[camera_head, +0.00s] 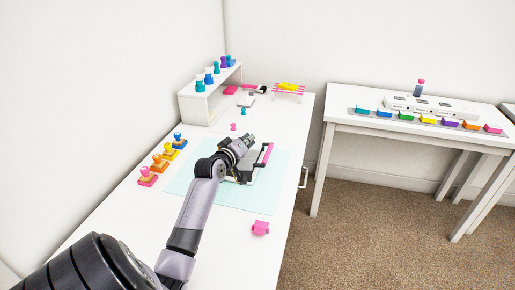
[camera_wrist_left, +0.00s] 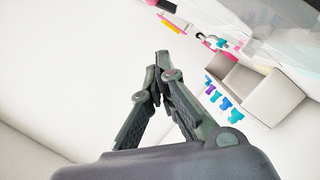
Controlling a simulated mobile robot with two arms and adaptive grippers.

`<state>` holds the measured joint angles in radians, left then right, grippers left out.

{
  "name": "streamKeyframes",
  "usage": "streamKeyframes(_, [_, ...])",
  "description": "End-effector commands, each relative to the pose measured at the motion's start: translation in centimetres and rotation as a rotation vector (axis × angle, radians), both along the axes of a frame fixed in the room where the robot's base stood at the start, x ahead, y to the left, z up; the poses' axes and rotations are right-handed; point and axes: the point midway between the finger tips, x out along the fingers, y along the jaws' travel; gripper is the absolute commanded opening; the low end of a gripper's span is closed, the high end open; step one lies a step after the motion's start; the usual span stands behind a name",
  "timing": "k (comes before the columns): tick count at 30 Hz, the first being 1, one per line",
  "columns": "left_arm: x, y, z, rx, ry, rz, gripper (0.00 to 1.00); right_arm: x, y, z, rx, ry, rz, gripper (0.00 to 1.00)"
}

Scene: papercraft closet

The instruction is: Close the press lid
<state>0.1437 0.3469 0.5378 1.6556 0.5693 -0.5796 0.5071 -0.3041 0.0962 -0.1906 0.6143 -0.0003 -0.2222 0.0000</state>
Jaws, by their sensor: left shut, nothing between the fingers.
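The press (camera_head: 263,165) is a small white and dark device on the pale teal mat (camera_head: 205,173) in the left table's middle. Its lid, with a pink bar (camera_head: 267,154), appears raised at the right side of the press. My left gripper (camera_head: 250,138) is at the far left of the lid, its fingers shut and empty. Whether it touches the lid is unclear, and my arm hides part of the press. In the left wrist view the fingertips (camera_wrist_left: 162,56) meet, and the press is not recognisable there. My right gripper is not in view.
Several coloured stamps (camera_head: 160,162) stand left of the mat. A second table (camera_head: 345,108) holds coloured blocks. The left table's front is mostly clear.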

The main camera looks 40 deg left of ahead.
Motion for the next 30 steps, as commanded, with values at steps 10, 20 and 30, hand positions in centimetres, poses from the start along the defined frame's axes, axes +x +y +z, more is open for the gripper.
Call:
streamKeyframes(10, [1.8,-2.2,-2.6,-0.001,0.000,0.000,0.00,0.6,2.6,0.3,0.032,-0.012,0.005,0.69])
streamKeyframes(20, [1.8,-2.4,-2.9,0.001,0.000,0.000,0.00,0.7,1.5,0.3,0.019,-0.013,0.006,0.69])
streamKeyframes(30, [2.4,-3.4,-5.8,0.185,0.105,-0.002,0.00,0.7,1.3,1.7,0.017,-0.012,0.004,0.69])
